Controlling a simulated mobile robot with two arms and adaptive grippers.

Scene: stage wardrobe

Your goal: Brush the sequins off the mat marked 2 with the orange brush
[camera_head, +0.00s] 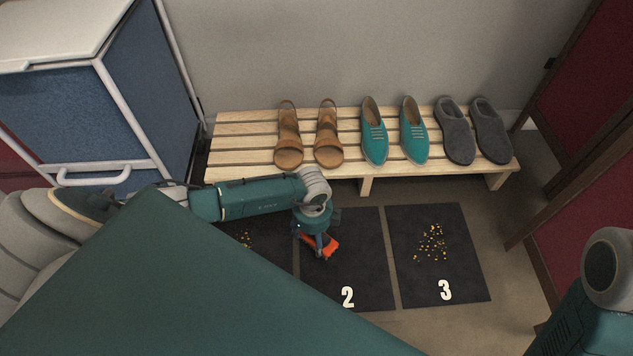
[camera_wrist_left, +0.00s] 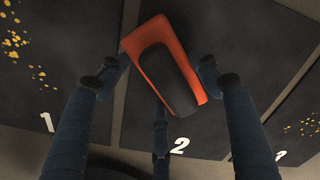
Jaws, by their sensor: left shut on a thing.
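The orange brush (camera_head: 331,247) is in my left gripper (camera_head: 317,242), over the upper left part of the mat marked 2 (camera_head: 362,265). In the left wrist view the brush (camera_wrist_left: 150,36) shows an orange body with a dark oblong part, between the fingers of my left gripper (camera_wrist_left: 158,78). I cannot tell whether the brush touches the mat. The mat marked 2 is dark with a white numeral, and its visible part shows no sequins; the gripper and brush hide some of it. My right gripper is out of view.
The mat marked 3 (camera_head: 465,265) bears gold sequins (camera_head: 431,243). The mat marked 1 (camera_wrist_left: 45,75), also with sequins, is partly hidden by my arm in the head view. A slatted bench (camera_head: 235,143) with three pairs of shoes stands behind the mats.

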